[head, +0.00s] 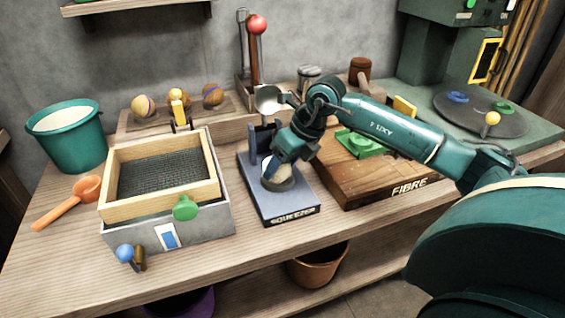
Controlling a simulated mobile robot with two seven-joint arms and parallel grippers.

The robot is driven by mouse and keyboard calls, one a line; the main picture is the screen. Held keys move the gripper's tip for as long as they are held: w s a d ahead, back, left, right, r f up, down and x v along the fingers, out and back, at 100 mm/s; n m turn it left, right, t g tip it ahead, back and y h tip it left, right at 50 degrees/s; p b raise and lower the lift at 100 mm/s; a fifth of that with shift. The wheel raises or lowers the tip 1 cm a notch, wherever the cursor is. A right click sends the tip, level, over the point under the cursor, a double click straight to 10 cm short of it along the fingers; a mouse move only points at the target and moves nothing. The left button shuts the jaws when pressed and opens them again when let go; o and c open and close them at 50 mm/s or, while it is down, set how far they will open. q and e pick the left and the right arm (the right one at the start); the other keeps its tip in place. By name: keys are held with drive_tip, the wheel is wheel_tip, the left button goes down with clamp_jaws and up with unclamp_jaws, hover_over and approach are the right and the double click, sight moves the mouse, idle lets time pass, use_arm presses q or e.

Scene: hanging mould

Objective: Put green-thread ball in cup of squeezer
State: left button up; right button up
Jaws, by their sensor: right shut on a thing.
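The squeezer (292,215) is a blue-grey stand with a labelled base, an upright at the back and a dark round cup (279,186) on its base. My right gripper (278,166) reaches down over the cup and is shut on a pale ball (281,172). The ball is at the cup's mouth, partly hidden by the gripper; I cannot tell whether it touches the cup, and its thread colour is not clear. My left gripper is out of view.
A wooden-framed sieve box (165,237) stands left of the squeezer, and a wooden FIBRE board (358,188) stands right. Several wound balls, including one at the left (143,105), sit on a rack behind. A teal bucket (70,145) and orange scoop (70,200) are at left.

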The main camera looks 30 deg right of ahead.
drive_tip(key=o, duration=1.1)
drive_tip(key=shift+o, duration=0.2)
drive_tip(key=shift+r, duration=0.1)
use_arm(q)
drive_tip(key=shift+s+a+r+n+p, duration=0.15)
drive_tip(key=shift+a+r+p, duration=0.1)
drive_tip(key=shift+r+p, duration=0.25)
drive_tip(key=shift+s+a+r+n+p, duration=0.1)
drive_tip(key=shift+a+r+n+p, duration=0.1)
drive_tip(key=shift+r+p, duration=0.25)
use_arm(e)
drive_tip(key=v, duration=1.3)
